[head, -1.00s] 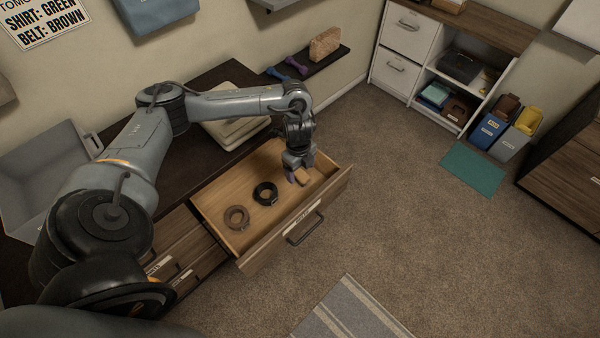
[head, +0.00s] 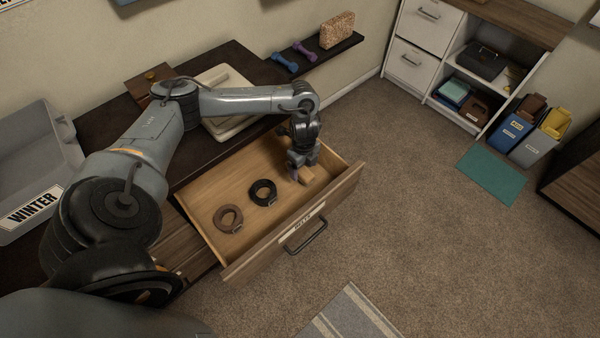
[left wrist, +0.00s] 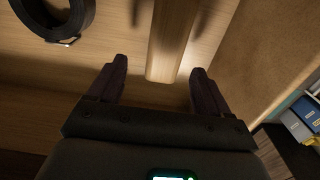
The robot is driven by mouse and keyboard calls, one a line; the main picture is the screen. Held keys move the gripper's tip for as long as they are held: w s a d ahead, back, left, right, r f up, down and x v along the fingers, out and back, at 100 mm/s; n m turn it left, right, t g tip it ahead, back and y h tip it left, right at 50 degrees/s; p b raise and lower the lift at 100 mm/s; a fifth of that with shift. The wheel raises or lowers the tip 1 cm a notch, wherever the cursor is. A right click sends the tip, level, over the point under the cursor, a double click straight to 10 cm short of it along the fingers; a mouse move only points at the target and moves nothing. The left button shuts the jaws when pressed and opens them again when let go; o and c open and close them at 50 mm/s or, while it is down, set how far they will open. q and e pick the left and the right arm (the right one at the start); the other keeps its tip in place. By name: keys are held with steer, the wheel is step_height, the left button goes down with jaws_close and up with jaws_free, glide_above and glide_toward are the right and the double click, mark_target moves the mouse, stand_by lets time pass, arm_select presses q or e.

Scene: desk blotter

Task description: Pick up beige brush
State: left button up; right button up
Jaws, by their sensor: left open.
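The beige brush (head: 307,175) lies in the right end of the open drawer (head: 211,184). In the head view only a small beige part of it shows beside my left gripper (head: 299,173). In the left wrist view, a long wooden bar, which looks like the brush (left wrist: 172,42), runs down from the top edge and ends between the fingertips of my left gripper (left wrist: 159,68). The fingers are open, one on each side, with gaps to the bar. I cannot tell how high they are above it. My right gripper is not in view.
A black coiled belt (head: 253,192) and a brown coiled belt (head: 219,217) lie in the drawer, left of the brush. The drawer's front panel (head: 330,212) and side walls stand close around my gripper. Carpet (head: 420,220) in front is mostly clear.

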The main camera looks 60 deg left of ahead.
mark_target(303, 171)
arm_select(q)
steer(key=shift+a+f, duration=0.1)
steer(key=shift+f, duration=0.45)
steer(key=f+b, duration=0.1)
steer(key=f, duration=0.1)
steer(key=f+b, duration=0.1)
steer(key=f, duration=0.1)
steer(key=shift+w+a+f, duration=0.1)
steer(key=shift+w+a, duration=0.1)
steer(key=c, duration=1.1)
